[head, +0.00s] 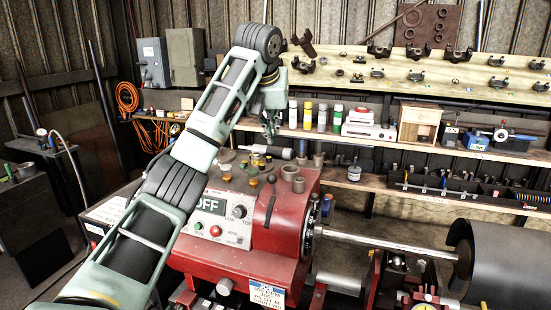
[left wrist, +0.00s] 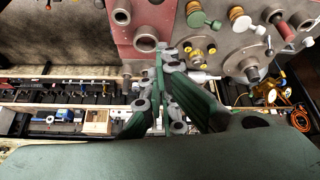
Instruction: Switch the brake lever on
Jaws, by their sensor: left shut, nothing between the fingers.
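The red lathe headstock (head: 305,215) stands in the middle of the head view and shows at the top of the left wrist view (left wrist: 160,15). A dark lever (head: 271,200) stands upright on its front, right of the OFF panel (head: 211,206); I cannot tell for sure that it is the brake lever. A red-handled lever (left wrist: 284,31) shows at the upper right of the left wrist view. My left gripper (head: 269,133) hangs above and behind the headstock, its fingers (left wrist: 172,58) shut and empty, apart from the dark lever. My right gripper is in neither view.
A steel shaft (head: 385,240) runs right from the chuck to a dark cylinder. Small knobs and cylindrical fittings (head: 290,173) rise from the headstock top. Behind it, shelves (head: 400,188) hold bottles, boxes and tools. An orange hose (head: 128,100) hangs at the left wall.

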